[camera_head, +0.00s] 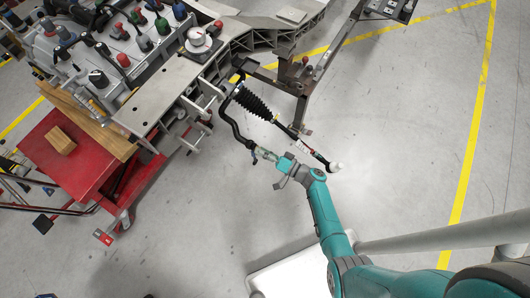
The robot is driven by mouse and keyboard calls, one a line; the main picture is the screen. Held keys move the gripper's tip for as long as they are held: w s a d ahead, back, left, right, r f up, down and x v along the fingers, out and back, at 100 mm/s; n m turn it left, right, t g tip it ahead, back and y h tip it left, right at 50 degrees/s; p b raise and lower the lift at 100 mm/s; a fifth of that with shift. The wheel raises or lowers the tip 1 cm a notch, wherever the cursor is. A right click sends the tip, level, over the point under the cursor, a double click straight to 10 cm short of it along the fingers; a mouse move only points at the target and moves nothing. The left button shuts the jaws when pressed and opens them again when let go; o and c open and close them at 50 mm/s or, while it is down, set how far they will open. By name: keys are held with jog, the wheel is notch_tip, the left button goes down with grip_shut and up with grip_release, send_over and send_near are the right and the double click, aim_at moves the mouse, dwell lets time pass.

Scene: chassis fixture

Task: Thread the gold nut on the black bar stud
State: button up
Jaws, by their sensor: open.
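The black bar (233,125) is a bent dark rod that hangs from the grey chassis fixture and curves down toward my arm. Its lower end is close to my gripper (257,155), which points left at the end of my teal arm. My gripper is open. The stud at the end of the bar is too small to make out. I cannot pick out the gold nut in this view. Whether my gripper touches the bar cannot be told.
A ribbed black boot (252,103) with a thin rod runs just right of the bar, ending in a white tip (336,166). The grey chassis (165,90) fills the upper left. A red cart (65,160) carries a wooden block (61,140). The floor at right is clear.

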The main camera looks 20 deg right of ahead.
jog(key=shift+c, duration=0.3)
grip_shut()
jog(key=shift+m, duration=3.5)
jog(key=m, duration=0.6)
jog(key=shift+m, duration=0.4)
